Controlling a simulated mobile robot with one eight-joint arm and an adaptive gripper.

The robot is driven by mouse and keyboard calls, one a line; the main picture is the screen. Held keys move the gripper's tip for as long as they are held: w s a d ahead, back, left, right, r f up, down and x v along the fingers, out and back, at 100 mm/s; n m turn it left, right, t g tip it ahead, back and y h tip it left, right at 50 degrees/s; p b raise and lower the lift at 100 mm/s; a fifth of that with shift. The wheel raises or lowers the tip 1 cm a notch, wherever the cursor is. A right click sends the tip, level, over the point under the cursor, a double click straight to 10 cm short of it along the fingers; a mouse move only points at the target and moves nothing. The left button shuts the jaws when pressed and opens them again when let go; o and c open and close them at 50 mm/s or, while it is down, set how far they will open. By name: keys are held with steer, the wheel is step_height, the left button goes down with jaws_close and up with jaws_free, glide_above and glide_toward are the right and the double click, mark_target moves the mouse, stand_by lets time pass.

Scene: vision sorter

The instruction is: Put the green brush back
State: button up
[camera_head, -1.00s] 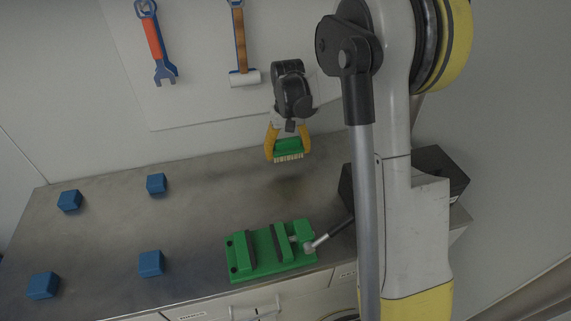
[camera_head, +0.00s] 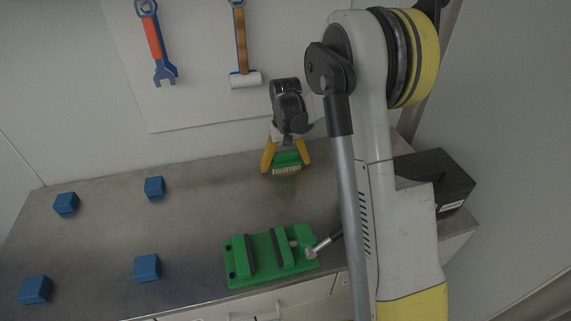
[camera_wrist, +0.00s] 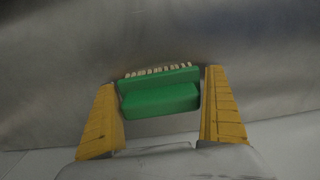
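The green brush (camera_head: 287,158) has pale bristles facing down. It is over the rear part of the metal bench (camera_head: 215,200), between the yellow fingers of my gripper (camera_head: 286,162). In the wrist view the brush (camera_wrist: 160,95) lies between the two fingers (camera_wrist: 163,100). The fingers are spread, with a narrow gap on each side of the brush, so my gripper is open around it. I cannot tell whether the bristles touch the bench top.
A green vise (camera_head: 262,258) stands at the bench's front edge. Several blue blocks (camera_head: 147,267) sit on the left. A black box (camera_head: 440,180) is at the right. A wrench (camera_head: 155,45) and a hammer (camera_head: 240,45) hang on the wall panel (camera_head: 195,100).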

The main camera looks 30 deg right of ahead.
mark_target(285, 152)
step_height(285, 152, up, 12)
steer(key=p, duration=0.4)
steer(key=s+a+r+t, duration=0.2)
steer(key=s+a+r, duration=0.2)
steer(key=s+r, duration=0.25)
steer(key=s+a+r+n+t, duration=0.1)
steer(key=s+a, duration=0.3)
steer(key=s, duration=0.5)
steer(key=s+a+r+n+t, duration=0.1)
steer(key=s+a+t, duration=0.3)
steer(key=s, duration=0.5)
steer(key=shift+a, duration=0.15)
